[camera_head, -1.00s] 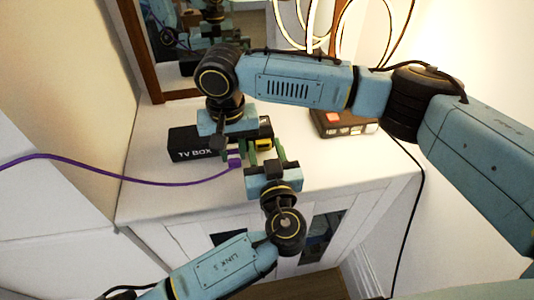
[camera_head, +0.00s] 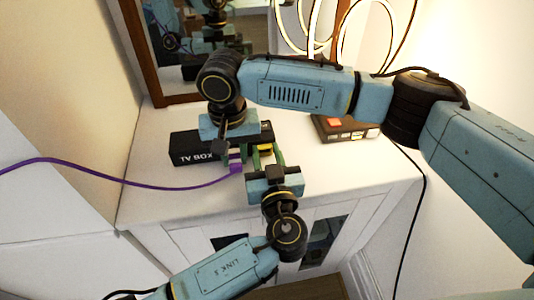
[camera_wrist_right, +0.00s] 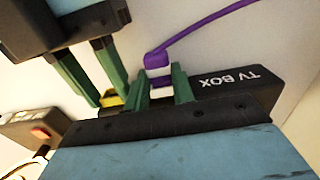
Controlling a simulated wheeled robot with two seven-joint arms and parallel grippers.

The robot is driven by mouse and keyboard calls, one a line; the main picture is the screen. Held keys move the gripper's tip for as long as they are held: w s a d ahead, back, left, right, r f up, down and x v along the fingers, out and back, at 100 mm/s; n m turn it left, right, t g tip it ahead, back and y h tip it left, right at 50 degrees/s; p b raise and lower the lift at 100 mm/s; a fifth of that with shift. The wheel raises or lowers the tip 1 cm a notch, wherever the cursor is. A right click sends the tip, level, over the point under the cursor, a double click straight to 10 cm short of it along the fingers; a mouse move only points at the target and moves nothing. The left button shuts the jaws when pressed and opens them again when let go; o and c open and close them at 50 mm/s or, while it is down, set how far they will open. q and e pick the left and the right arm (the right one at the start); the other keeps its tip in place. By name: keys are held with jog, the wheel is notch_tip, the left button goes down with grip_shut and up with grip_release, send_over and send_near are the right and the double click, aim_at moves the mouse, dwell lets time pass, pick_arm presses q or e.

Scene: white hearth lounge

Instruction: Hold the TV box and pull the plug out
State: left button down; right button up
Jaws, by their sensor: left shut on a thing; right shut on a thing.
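The black TV box (camera_head: 190,160) lies on the white cabinet top, label facing front; its label looks upside down in the right wrist view (camera_wrist_right: 235,85). A purple plug (camera_head: 236,168) on a purple cable is at its front; it also shows, with white bands, in the right wrist view (camera_wrist_right: 157,62). My right gripper (camera_wrist_right: 160,82) reaches over the box from behind, fingers closed on either side of this plug.
A dark box with a red button (camera_head: 335,123) stands on the cabinet (camera_head: 340,175) at the right. A framed mirror (camera_head: 190,45) and looped glowing tubes (camera_head: 345,30) are behind. The purple cable (camera_head: 110,178) runs left. The cabinet's front right is clear.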

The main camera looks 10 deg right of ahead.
jog(key=shift+s, duration=0.2)
dwell(0.7)
jog(key=shift+s, duration=2.15)
pick_arm(q)
jog(key=c, duration=0.9)
grip_release()
jog(key=shift+c, duration=0.2)
jog(key=s, duration=1.2)
